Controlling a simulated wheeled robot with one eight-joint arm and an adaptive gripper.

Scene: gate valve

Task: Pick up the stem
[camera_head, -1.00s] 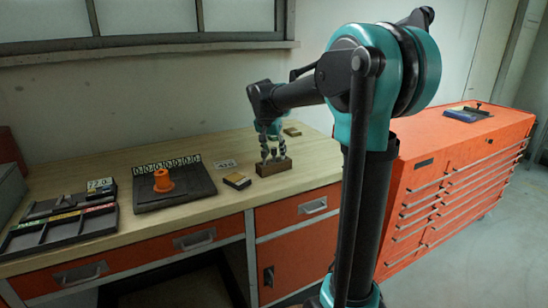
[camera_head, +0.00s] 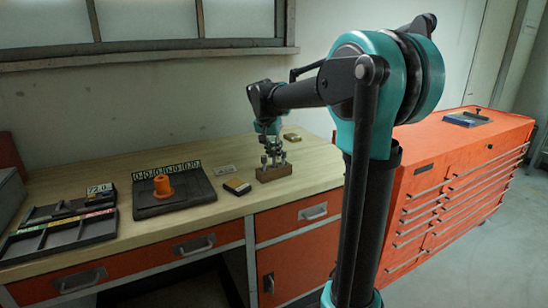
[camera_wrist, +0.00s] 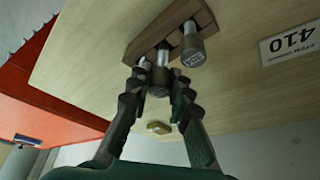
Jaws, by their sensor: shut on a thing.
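A brown wooden block (camera_head: 273,174) stands on the workbench with short metal stems upright in it. In the wrist view the block (camera_wrist: 142,40) shows at the top, with a grey-capped stem (camera_wrist: 192,48) standing free of my fingers. My gripper (camera_wrist: 158,84) is shut on another stem (camera_wrist: 160,74), its dark ridged fingers on both sides of the cap. That stem still appears to stand at the block; its lower end is partly hidden. In the head view my gripper (camera_head: 271,155) is just above the block.
A dark tray with an orange cone-like part (camera_head: 163,186) and a small dark box (camera_head: 237,186) lie left of the block. A label card reading 410 (camera_wrist: 291,42) lies near it. A small brass-coloured piece (camera_wrist: 159,127) lies behind. An orange drawer cabinet (camera_head: 455,165) stands right.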

